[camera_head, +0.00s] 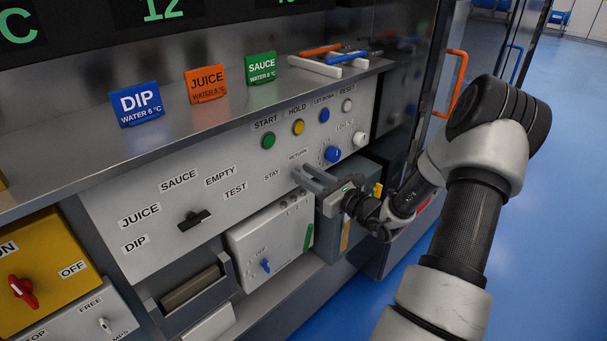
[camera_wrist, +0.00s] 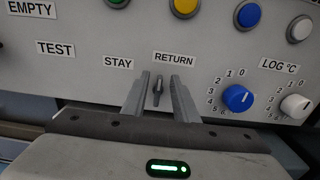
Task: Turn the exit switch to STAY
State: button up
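The exit switch (camera_wrist: 157,91) is a small dark lever on the light grey panel, seen in the wrist view. It stands below and between the STAY label (camera_wrist: 118,62) and the RETURN label (camera_wrist: 174,58). Its top leans slightly right, toward RETURN. My gripper (camera_wrist: 160,88) is open, with one finger on each side of the lever. A gap shows between the lever and each finger; I cannot tell how deep the fingers reach around it. In the head view my gripper (camera_head: 309,178) is at the panel below RETURN and hides the switch.
A blue LOG knob (camera_wrist: 237,98) and a white knob (camera_wrist: 295,106) are right of my gripper. Coloured buttons, including a yellow one (camera_head: 298,127), line the panel above. A black selector (camera_head: 194,219) is at left. A lower box (camera_head: 270,245) juts out beneath.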

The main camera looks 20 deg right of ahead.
jog(key=shift+w+a, duration=0.2)
jog(key=shift+w, duration=0.35)
grip_shut()
